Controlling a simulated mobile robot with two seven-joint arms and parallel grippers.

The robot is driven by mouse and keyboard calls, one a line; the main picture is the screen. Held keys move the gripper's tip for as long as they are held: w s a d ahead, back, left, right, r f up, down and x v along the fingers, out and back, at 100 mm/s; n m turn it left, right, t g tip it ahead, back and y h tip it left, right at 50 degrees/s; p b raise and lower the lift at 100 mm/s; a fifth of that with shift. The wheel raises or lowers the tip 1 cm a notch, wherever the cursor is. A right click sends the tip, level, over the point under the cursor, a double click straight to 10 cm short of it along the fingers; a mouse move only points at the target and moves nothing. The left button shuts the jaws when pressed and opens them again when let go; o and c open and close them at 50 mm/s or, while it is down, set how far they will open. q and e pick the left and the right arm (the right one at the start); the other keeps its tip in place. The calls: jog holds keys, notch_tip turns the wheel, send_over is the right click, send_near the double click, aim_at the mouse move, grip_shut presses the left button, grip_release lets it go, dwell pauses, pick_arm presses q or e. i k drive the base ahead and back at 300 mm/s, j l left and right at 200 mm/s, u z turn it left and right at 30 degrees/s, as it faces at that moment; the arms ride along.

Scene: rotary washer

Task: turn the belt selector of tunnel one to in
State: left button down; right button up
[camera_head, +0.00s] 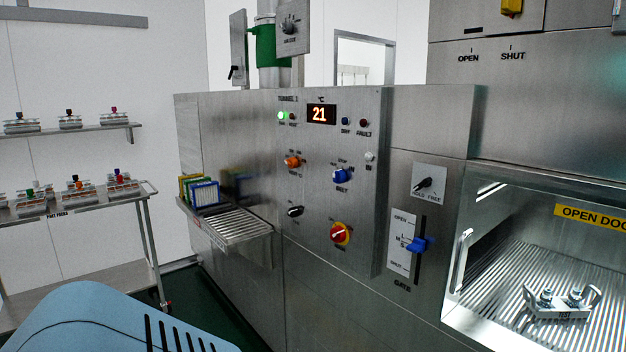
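The tunnel one panel (315,130) is a steel face with a red display reading 21 and the heading TUNNEL 1. A blue knob (342,174) on its right half has a small label under it that seems to read BELT; its pointer direction is too small to tell. An orange knob (292,162) is left of it. A black knob (295,211) is lower left, and a red and yellow rotary switch (340,234) is below. Their labels are blurred. Neither of my grippers is in view, and nothing touches the knobs.
A blue gate lever (416,245) and a black knob (424,185) are right of the panel. An open chamber (490,300) holds a metal fitting. A roller shelf (235,228) with coloured frames (203,193) juts out left. A cart (100,198) stands further left.

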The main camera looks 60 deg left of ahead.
aim_at(339, 177)
jog(key=u, duration=1.9)
